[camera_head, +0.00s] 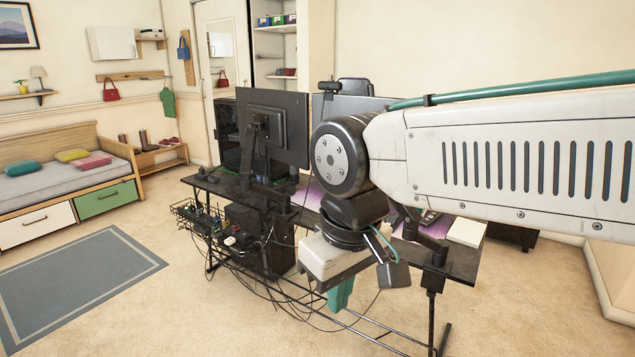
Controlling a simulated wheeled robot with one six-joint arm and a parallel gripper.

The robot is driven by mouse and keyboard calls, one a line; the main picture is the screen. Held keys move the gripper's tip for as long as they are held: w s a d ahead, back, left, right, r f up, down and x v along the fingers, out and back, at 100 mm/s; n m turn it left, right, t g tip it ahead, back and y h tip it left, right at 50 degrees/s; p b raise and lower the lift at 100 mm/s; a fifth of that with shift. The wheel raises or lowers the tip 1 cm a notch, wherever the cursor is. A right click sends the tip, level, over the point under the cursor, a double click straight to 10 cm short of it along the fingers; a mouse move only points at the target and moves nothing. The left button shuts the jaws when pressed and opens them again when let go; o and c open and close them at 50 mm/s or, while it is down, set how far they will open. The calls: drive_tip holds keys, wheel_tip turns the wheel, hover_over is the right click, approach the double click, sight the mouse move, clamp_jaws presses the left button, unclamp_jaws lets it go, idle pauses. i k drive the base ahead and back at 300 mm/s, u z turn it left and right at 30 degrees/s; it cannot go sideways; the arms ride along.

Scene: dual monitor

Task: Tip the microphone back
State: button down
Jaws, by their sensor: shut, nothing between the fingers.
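I cannot make out the microphone in this view; my arm covers much of the desk. My gripper (340,296) hangs in front of the desk's near edge with its teal fingers pointing down. The fingers are together and hold nothing that I can see. Dark parts show on the desk just behind my wrist, but I cannot tell whether any of them is the microphone.
The black desk (462,262) carries two monitors, one seen from behind (274,125). A cable tray (212,222) and loose cables hang along its near side. White paper (466,231) lies at its right end.

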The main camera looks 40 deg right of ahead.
sight(295, 172)
drive_tip(key=z, duration=0.05)
drive_tip(key=k, duration=0.4)
drive_tip(key=z, duration=2.4)
drive_tip(key=i, duration=5.9)
drive_tip(key=u, duration=4)
